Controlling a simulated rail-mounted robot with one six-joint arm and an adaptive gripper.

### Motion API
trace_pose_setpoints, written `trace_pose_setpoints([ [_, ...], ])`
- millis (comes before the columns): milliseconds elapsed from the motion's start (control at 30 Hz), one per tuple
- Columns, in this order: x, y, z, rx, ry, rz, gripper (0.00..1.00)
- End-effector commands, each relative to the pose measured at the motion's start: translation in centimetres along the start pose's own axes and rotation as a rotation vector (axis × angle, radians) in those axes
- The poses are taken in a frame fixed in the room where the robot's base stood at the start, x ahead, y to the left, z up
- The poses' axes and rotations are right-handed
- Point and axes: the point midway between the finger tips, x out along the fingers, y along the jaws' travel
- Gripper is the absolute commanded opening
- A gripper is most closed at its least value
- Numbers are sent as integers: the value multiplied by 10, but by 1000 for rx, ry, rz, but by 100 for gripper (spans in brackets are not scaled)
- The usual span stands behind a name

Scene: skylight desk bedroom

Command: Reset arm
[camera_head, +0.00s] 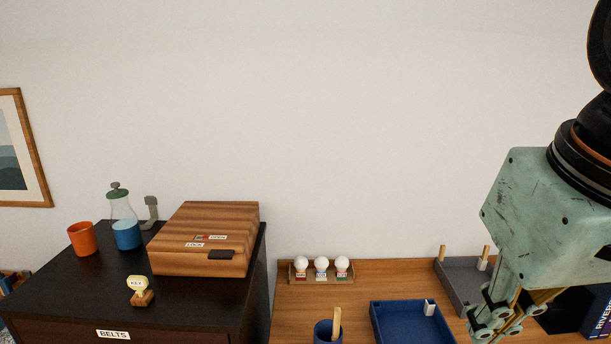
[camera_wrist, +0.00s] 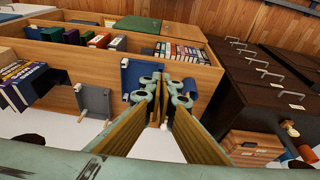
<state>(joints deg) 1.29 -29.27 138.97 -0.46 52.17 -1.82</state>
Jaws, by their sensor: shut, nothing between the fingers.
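My gripper (camera_head: 496,322) hangs from the green wrist housing at the right of the head view, above the right part of the wooden desk (camera_head: 376,282). Its lower end runs to the bottom edge of the picture. In the wrist view my gripper (camera_wrist: 164,92) has its two tan-padded fingers brought together at the tips, with nothing held between them. The fingers are clear of the things around them as far as the wrist view shows; their exact height above the desk cannot be told.
The desk holds a blue tray (camera_head: 395,318), grey tray (camera_head: 452,285), blue cup (camera_head: 322,333) and white-ball rack (camera_head: 308,278).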

Motion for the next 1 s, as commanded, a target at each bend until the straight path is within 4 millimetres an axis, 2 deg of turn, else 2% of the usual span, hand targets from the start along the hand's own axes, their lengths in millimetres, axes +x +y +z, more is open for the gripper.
trace_pose_setpoints([
  [100,4,-4,20,5,13,-5,0],
  [333,8,-8,42,13,25,-11,0],
  [1000,9,-9,46,15,26,-12,0],
])
